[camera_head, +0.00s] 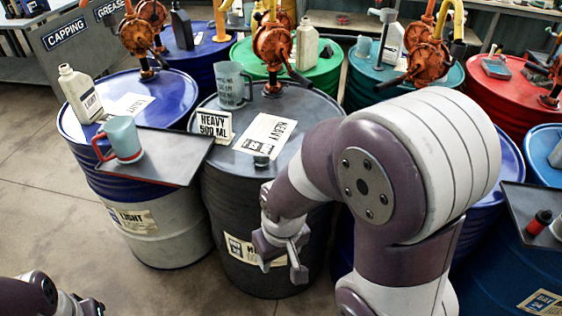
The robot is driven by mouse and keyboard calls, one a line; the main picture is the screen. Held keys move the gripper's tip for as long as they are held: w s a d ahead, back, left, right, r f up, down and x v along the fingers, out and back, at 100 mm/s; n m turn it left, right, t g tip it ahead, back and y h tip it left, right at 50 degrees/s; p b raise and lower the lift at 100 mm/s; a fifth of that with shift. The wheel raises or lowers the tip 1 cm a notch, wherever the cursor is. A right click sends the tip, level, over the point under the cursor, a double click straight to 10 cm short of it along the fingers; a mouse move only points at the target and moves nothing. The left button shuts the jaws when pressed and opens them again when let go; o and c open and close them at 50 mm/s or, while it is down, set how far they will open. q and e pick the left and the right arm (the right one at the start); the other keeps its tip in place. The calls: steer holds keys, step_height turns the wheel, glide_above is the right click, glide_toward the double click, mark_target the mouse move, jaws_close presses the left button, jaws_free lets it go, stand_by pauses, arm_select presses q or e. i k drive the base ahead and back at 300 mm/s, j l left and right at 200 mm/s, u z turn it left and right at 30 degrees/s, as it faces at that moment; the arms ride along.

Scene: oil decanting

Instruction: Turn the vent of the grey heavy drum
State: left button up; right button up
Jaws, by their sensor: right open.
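The grey heavy drum (222,205) stands in the middle, with HEAVY labels on its lid and side. A small dark cap (261,160), which looks like its vent, sits on the lid near the front edge. My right gripper (283,268) is open and empty in front of the drum's side, pointing down, below lid level and apart from the cap. My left gripper (84,305) shows only in part at the bottom left, and its jaw state cannot be made out.
An orange pump (272,45), a grey jug (231,85) and a HEAVY 500 ML sign (213,124) stand on the grey drum. A dark tray (160,172) with a red-handled mug (123,139) juts out at left. Blue, green and red drums surround it. The floor at front left is clear.

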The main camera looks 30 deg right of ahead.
mark_target(263, 159)
steer(key=z, duration=1)
